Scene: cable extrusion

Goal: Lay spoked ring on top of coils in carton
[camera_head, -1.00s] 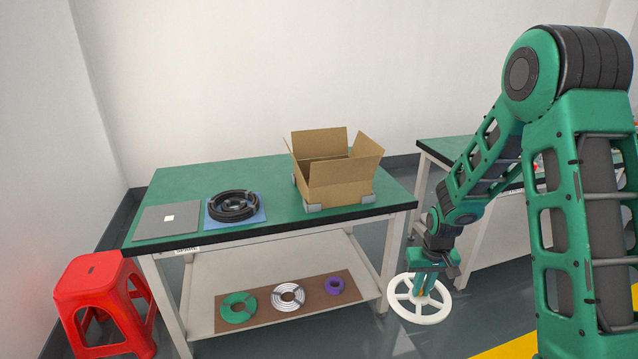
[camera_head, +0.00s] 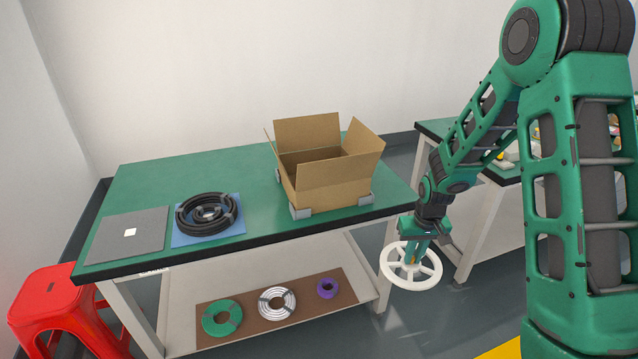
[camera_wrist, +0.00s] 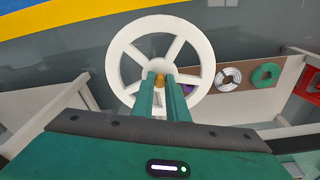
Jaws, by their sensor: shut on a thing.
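The white spoked ring (camera_head: 387,266) hangs below my gripper (camera_head: 411,258), in front of the table's right front corner and below its top. The ring also shows in the wrist view (camera_wrist: 203,50), where my gripper (camera_wrist: 162,80) is shut on its brass-coloured hub. The open carton (camera_head: 335,181) stands on the table's right part with its flaps spread, up and to the left of my gripper. The inside floor of the carton is hidden by its front wall, so I cannot see the coils in it.
The green table (camera_head: 150,180) also bears black coils (camera_head: 208,213) on a blue mat and a grey plate (camera_head: 130,236). Grey corner blocks (camera_head: 300,213) sit around the carton. Green, silver and purple coils lie on the lower shelf (camera_head: 180,310). A red stool (camera_head: 55,300) stands left.

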